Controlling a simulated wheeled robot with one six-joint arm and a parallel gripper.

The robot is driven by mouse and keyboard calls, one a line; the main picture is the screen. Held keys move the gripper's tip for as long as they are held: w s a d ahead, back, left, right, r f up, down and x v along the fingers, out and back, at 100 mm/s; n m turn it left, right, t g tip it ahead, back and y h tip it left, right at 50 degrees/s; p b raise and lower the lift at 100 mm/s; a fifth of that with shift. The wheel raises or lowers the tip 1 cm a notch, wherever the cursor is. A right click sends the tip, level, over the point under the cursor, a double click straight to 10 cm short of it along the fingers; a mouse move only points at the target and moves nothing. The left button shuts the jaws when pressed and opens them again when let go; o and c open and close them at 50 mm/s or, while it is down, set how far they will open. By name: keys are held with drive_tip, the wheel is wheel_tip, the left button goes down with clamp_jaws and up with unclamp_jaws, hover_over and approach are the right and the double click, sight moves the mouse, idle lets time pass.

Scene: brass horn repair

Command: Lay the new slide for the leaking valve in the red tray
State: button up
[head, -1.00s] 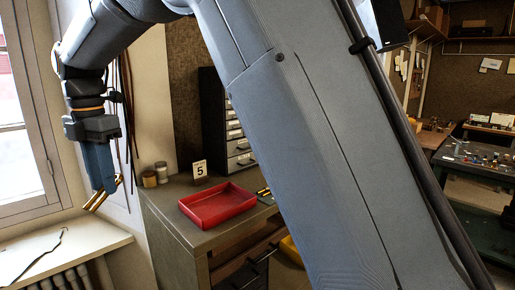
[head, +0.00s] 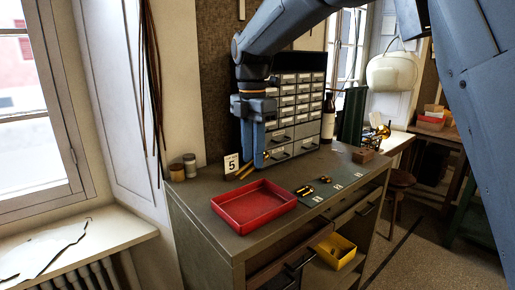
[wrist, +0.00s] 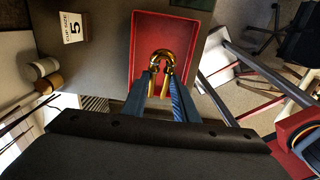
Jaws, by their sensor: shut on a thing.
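My gripper (head: 256,163) is shut on a U-shaped brass slide (wrist: 161,56), held by its legs between blue fingers. The slide also shows in the head view as gold tubes (head: 243,172) at the fingertips. The red tray (head: 253,227) lies empty on the cabinet top. In the wrist view the slide overlaps the near part of the tray (wrist: 176,20), with its bend over the tray floor. The slide appears above the tray, not touching it; the exact height is hard to tell.
A card marked 5 (head: 231,164) and two small jars (head: 190,165) stand behind the tray. A dark mat (head: 316,200) with small brass parts lies to its right. A drawer cabinet (head: 298,100) stands behind.

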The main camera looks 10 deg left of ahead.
drive_tip(key=shift+f+b, duration=1.8)
drive_tip(key=shift+f, duration=3.3)
drive_tip(key=o, duration=1.1)
wheel_tip(320, 180, up, 8)
drive_tip(key=b, duration=0.2)
drive_tip(key=shift+b, duration=0.4)
drive_tip(key=shift+s+f, duration=0.1)
